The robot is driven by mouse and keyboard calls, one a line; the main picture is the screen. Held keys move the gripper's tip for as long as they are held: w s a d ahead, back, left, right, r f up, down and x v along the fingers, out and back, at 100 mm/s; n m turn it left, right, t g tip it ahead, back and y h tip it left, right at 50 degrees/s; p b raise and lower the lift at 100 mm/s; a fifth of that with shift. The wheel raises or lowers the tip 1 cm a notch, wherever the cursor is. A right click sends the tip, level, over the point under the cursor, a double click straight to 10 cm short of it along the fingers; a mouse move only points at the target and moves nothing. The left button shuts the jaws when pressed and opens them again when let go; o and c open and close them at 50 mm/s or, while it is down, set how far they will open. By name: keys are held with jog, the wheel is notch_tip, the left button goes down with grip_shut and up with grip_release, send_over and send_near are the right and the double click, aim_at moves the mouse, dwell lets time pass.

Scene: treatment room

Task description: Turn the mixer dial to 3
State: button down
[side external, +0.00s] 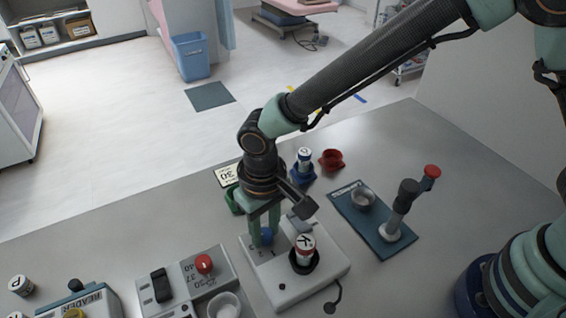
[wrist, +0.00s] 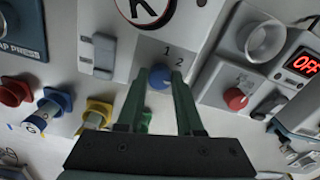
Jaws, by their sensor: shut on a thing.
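The mixer (side external: 318,279) is a pale box on the grey table. Its blue dial (side external: 267,237) sits on a grey panel at its left. In the wrist view the dial (wrist: 160,76) shows between my fingers, with the figures 1 and 2 printed just beyond it. My gripper (side external: 264,236) points down, with its green fingers shut on the dial from both sides. A vial marked K (side external: 304,246) stands in the mixer's dark holder.
A block with a red knob (side external: 204,263) is left of the mixer; its display (wrist: 302,62) reads OFF. The cap press (side external: 345,205) with its lever is on the right. A blue holder (side external: 302,175) with a vial and a red cup (side external: 332,160) stand behind.

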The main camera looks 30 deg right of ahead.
aim_at(267, 232)
jog(key=shift+w+r+m, duration=0.1)
jog(key=shift+w+m, duration=0.15)
jog(key=shift+m, duration=0.15)
jog(key=c, duration=0.7)
grip_release()
jog(key=shift+o, duration=0.8)
jog(key=shift+s, duration=0.15)
notch_tip(267, 232, up, 12)
jog(key=shift+d, duration=0.15)
